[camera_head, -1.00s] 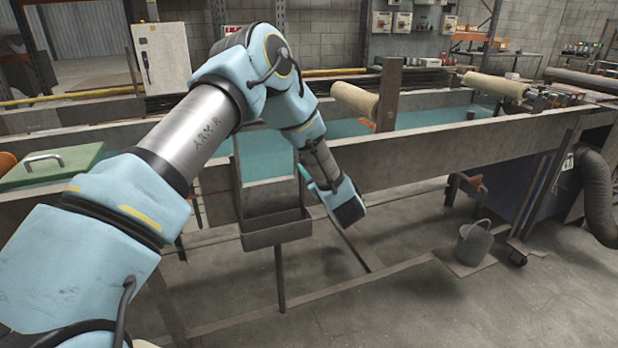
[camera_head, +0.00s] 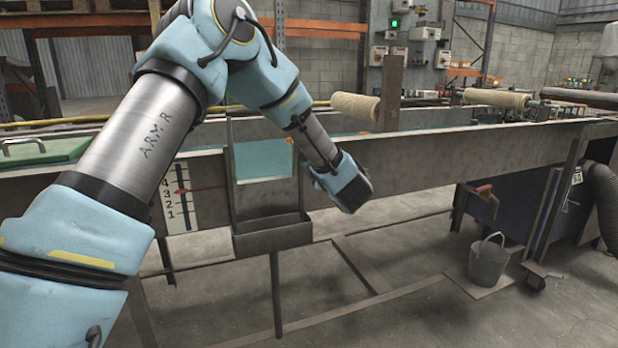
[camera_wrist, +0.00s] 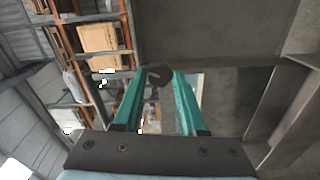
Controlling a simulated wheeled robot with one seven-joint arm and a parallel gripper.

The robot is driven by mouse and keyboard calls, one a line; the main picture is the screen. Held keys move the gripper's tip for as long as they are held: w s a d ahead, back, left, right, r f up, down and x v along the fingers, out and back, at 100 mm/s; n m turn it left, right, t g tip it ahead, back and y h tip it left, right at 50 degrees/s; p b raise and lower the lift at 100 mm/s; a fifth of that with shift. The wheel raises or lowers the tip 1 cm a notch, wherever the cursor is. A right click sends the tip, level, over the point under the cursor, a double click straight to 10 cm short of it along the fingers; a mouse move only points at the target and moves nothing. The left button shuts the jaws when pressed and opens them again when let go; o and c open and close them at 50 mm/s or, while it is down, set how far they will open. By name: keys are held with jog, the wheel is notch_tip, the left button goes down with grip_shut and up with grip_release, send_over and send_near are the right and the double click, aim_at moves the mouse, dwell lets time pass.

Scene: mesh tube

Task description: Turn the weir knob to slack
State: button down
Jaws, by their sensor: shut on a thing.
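In the wrist view, the teal fingers of my gripper (camera_wrist: 159,88) are closed about a dark round knob (camera_wrist: 160,75) with a light mark on its face. In the head view, my wrist hangs in front of the trough wall, just right of the open-topped metal box. The fingers and knob are hidden there. A white scale plate (camera_head: 181,212) with numbers is on the trough wall left of the box. A red pointer lies across it, near the 3. I cannot read a slack mark on the knob.
The long metal trough (camera_head: 420,170) holds teal water. The metal box (camera_head: 272,236) juts from its front, close to my wrist. A grey bucket (camera_head: 487,262) stands on a low plate at right. A green lid (camera_head: 45,150) lies at left. Floor in front is mostly clear.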

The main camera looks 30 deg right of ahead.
jog(key=n+b, duration=0.2)
jog(key=b, duration=0.1)
jog(key=n+b, duration=0.2)
jog(key=b, duration=0.1)
jog(key=shift+f+n+b, duration=0.2)
jog(key=shift+n+b, duration=0.1)
jog(key=shift+b, duration=0.1)
jog(key=shift+r, duration=0.1)
jog(key=shift+c, duration=2.3)
grip_release()
jog(key=shift+r, duration=0.1)
jog(key=s+a, duration=0.1)
jog(key=s, duration=0.9)
jog(key=shift+s+a+b, duration=0.15)
jog(key=shift+s+b, duration=0.25)
